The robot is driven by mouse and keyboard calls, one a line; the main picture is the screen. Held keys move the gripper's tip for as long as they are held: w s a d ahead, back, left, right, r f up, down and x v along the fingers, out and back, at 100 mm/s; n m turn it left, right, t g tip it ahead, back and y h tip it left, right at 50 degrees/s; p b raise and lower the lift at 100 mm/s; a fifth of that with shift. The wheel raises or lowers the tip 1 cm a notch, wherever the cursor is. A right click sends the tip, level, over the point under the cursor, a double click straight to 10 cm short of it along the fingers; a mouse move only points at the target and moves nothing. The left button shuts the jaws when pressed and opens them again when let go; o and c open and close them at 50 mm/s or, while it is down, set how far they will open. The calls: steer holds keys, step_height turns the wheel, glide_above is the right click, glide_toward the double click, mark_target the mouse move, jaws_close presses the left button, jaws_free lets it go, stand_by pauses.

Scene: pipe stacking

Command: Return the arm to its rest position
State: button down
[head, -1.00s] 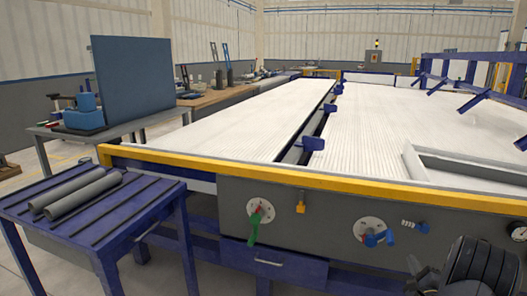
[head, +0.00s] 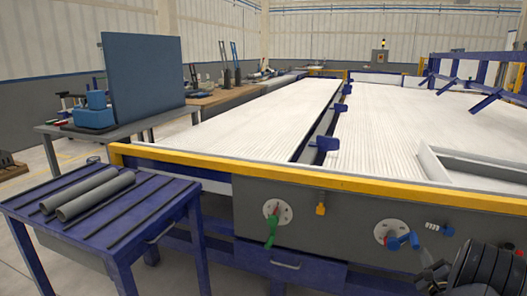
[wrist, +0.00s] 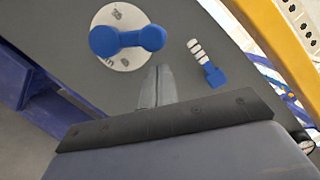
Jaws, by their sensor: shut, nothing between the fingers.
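My gripper (wrist: 157,88) shows in the wrist view with its narrow grey fingers together and nothing between them. The fingers point at the grey panel, close below the blue valve handle (wrist: 128,41) in the picture; I cannot tell the gap to the panel. In the head view, part of my dark arm (head: 490,272) is at the lower right corner, in front of the panel. Two grey pipes lie side by side on the blue table at the left, the far pipe (head: 78,190) and the near pipe (head: 96,196), well away from my arm.
The large machine's grey front panel (head: 345,222) carries a green valve handle (head: 271,232) and a blue one. A yellow rail (head: 300,177) runs along its top edge. The ribbed blue table (head: 150,205) stands at the left, with a blue upright board (head: 145,75) behind.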

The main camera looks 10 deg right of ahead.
steer(key=s+f+p, duration=0.3)
steer(key=s+f, duration=0.1)
steer(key=s, duration=0.7)
steer(key=shift+a, duration=0.25)
steer(key=shift+w, duration=0.1)
